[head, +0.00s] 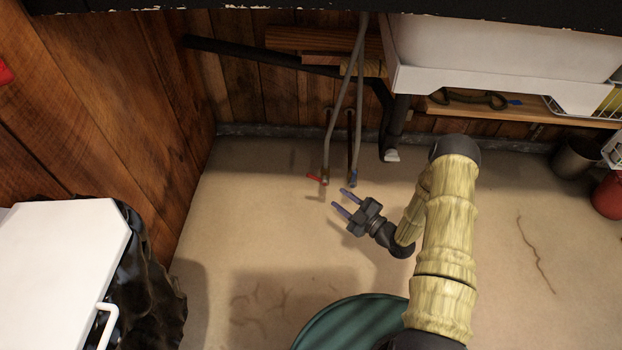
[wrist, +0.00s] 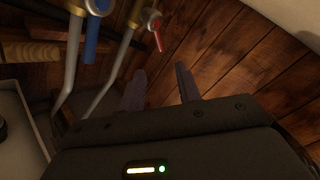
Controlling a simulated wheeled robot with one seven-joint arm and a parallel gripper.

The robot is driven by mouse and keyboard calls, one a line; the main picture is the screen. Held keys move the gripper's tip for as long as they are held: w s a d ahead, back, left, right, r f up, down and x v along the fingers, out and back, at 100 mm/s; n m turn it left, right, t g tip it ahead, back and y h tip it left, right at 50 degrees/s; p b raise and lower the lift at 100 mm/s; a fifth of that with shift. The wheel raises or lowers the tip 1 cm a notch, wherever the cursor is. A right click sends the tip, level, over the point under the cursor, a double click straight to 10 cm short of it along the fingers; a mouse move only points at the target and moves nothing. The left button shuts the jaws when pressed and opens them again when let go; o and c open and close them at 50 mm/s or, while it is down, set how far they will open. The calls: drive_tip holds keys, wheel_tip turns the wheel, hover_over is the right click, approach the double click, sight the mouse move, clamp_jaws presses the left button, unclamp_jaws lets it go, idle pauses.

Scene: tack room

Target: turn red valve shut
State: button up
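The red valve (head: 314,178) has a small red lever at the lower end of a grey pipe, near the back wall. In the wrist view its red handle (wrist: 157,40) shows at the top, beyond my fingertips. A blue-handled valve (head: 353,178) sits just right of it on a second pipe; its blue handle (wrist: 92,42) also shows in the wrist view. My gripper (head: 339,198) is open and empty, with two dark fingers apart. In the head view it appears just below and right of the red valve, not touching it. The fingers also show in the wrist view (wrist: 160,86).
A white sink (head: 505,45) hangs at upper right with a dark drain pipe (head: 392,125) below it. A wooden wall (head: 110,80) is at left. A green round bin (head: 345,325) and a white-lidded bin (head: 60,250) stand in front. Floor between is clear.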

sight(313, 178)
drive_tip(key=b+x, duration=0.6)
drive_tip(key=x, duration=0.7)
drive_tip(key=shift+f, duration=0.1)
drive_tip(key=shift+w+a, duration=0.2)
clamp_jaws()
